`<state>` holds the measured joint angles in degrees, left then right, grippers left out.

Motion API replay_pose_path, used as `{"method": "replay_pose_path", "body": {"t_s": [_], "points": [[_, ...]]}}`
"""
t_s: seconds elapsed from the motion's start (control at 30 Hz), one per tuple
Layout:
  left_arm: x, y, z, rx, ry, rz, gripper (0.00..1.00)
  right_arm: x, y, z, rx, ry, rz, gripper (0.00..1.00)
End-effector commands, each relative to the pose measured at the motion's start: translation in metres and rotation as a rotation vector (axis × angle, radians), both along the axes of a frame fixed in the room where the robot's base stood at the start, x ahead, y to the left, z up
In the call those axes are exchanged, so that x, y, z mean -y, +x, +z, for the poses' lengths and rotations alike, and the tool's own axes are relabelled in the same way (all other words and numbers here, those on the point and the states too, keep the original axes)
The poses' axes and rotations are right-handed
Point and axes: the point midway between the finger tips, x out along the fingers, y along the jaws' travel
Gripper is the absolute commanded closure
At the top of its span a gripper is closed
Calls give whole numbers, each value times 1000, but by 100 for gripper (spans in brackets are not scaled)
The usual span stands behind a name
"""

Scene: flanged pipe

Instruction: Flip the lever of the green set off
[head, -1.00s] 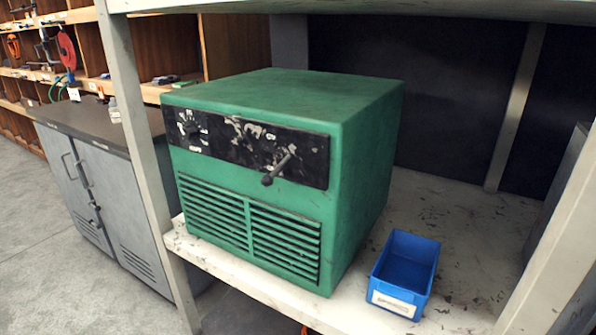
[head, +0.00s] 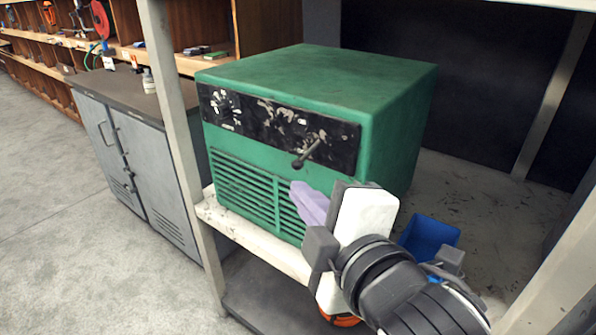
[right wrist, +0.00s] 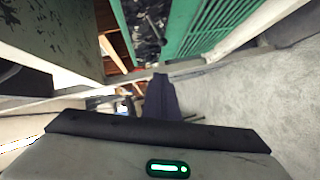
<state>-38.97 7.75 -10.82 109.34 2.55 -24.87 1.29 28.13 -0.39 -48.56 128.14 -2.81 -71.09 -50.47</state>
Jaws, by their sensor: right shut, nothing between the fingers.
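The green set (head: 310,85) stands on a pale shelf, with a black control panel across the top of its front and vents below. Its dark lever (head: 307,154) sticks out from the right part of the panel, with the knob end pointing down and left. My right gripper (head: 310,203) is shut and empty, in front of the vents, below the lever and apart from it. My left gripper is not in view.
A blue bin (head: 430,238) sits on the shelf right of the set, partly hidden by my right arm. A shelf post (head: 182,120) stands at the left front. A grey cabinet (head: 140,160) is further left. The floor there is clear.

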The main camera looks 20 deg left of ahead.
Motion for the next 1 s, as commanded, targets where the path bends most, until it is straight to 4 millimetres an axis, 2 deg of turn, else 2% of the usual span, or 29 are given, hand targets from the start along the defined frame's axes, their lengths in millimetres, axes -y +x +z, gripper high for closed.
{"method": "replay_pose_path", "body": {"t_s": [0.33, 0.5, 0.7, 1.0], "points": [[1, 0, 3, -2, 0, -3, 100, -44, 57, -14, -3, 1, -1, 100], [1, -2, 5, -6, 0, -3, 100, -39, 81, -23, -3, 1, -2, 100], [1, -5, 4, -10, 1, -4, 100, -37, 92, -28, -2, 3, -1, 100], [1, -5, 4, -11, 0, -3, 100, -37, 93, -28, -2, 3, -1, 100]]}}
